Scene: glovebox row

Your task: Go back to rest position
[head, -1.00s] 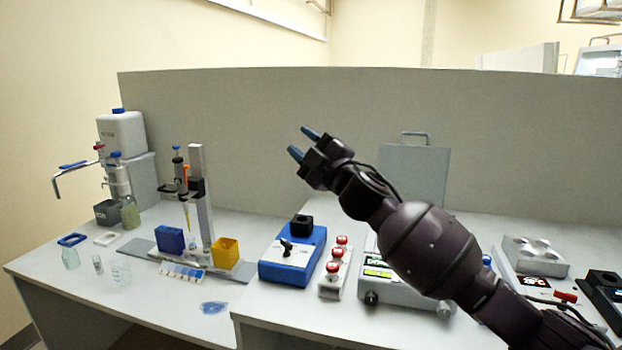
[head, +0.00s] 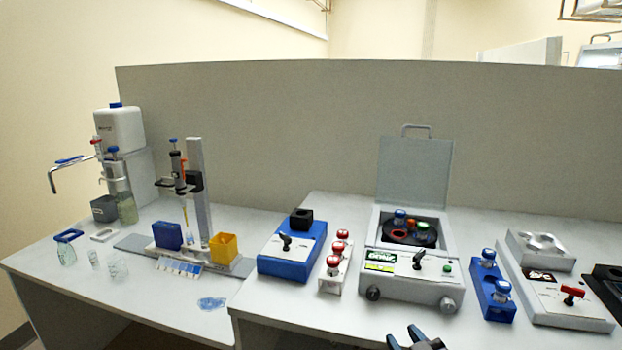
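My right gripper (head: 404,336) shows at the bottom edge, right of the middle, low in front of the centrifuge. Its two dark blue fingertips stand apart with nothing between them; the rest of the hand is cut off by the frame edge. My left gripper is not in view. The centrifuge (head: 413,286) stands behind the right gripper with its lid (head: 414,172) raised. Its dark rotor (head: 424,237) holds coloured-cap tubes.
A white rack with red-capped vials (head: 333,266), a blue device (head: 290,256) and a blue rack with vials (head: 492,288) flank the centrifuge. A heater block with a red knob (head: 562,300) is at right. A pipette stand (head: 198,190) and dispenser bottle (head: 121,130) are at left.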

